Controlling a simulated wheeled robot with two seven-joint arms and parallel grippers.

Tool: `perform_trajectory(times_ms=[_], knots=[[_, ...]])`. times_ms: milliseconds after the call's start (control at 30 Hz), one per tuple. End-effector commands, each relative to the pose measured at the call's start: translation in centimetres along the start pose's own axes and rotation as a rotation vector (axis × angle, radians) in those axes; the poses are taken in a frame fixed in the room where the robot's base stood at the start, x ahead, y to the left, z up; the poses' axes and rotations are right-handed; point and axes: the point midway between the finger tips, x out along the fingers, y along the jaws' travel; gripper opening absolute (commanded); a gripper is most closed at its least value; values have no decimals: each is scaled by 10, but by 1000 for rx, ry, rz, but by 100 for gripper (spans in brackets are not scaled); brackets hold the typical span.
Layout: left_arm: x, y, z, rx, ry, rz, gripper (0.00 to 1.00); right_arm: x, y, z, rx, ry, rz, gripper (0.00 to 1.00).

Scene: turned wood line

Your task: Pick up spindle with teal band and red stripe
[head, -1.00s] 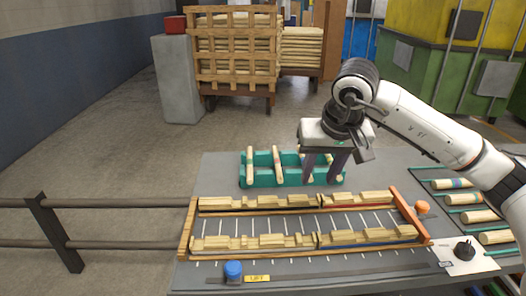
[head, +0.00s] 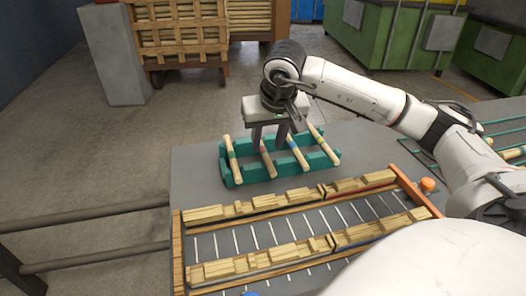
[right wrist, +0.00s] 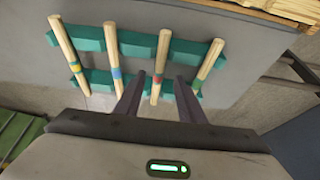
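Several pale wooden spindles lie across a teal rack (head: 285,172) on the grey table. The spindle with a red mark (head: 266,160), second from the left in the head view, is also in the right wrist view (right wrist: 162,55); a teal band on it is too small to make out surely. My right gripper (head: 269,147) is above the rack, pointing down. It is open, and in the right wrist view its fingers (right wrist: 160,76) stand either side of that spindle without visible contact. My left gripper is out of view.
A wooden-railed fixture with wood blocks (head: 300,238) lies in front of the rack. An orange knob (head: 428,184) is at its right.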

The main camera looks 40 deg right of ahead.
Motion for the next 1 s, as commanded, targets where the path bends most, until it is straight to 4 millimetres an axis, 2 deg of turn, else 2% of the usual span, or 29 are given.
perform_trajectory(times_ms=[100, 233, 533, 767, 1000], knots=[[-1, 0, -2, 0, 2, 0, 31, 20, 3, 4, -1, -5, 3, 36], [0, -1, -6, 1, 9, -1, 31, 36, 2, 4, 1, -4, 1, 36], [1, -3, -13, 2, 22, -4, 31, 41, 2, 3, 0, 0, 0, 36], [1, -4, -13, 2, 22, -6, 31, 41, 2, 3, 0, 0, 0, 0], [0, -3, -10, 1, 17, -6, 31, 41, 2, 3, 0, 0, 0, 0]])
